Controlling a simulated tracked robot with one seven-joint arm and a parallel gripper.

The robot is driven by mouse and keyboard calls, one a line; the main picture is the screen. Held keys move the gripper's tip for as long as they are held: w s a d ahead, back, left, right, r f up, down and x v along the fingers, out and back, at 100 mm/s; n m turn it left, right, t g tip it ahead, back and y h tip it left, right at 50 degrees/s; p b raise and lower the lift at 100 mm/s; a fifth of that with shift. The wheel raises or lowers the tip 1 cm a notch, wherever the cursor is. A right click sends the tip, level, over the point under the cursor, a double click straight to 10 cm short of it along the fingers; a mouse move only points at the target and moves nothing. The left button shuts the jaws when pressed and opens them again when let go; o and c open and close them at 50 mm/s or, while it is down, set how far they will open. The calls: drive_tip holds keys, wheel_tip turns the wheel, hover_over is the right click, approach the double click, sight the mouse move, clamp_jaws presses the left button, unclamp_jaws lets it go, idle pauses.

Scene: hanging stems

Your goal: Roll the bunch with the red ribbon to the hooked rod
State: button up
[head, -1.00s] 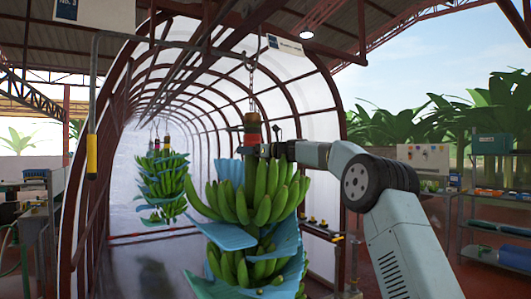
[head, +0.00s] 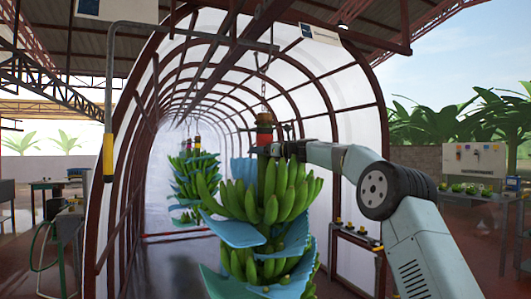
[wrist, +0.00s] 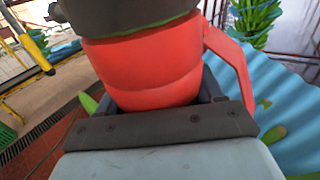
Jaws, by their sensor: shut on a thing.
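The bunch (head: 268,200) of green bananas with blue sheets between its hands hangs upright from a chain at the middle of the head view. A red ribbon (wrist: 145,70) wraps its stem, with a loose tail at the right; it also shows on the stem in the head view (head: 264,134). My gripper (head: 270,150) is shut on the stem at the ribbon, just above the fruit. The fingertips are partly hidden behind the stem. The hooked rod (head: 108,120), grey with a yellow grip, hangs at the left, apart from the bunch. Its yellow end also shows in the wrist view (wrist: 38,50).
Other bunches (head: 192,180) with blue sheets hang farther back in the arched tunnel (head: 335,75). A low rack (head: 355,250) stands right of the bunch. A table (head: 60,185) and green hose are at the left. Floor between rod and bunch looks clear.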

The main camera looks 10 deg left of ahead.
drive_tip(key=shift+s+a+f, duration=0.15)
drive_tip(key=shift+s+a, duration=0.05)
drive_tip(key=shift+a, duration=0.1)
drive_tip(key=o, duration=1.3)
drive_tip(key=shift+o, duration=0.5)
drive_tip(key=shift+w+d, duration=0.15)
drive_tip(key=shift+d, duration=0.25)
drive_tip(key=v, duration=1.3)
drive_tip(key=shift+d, duration=0.2)
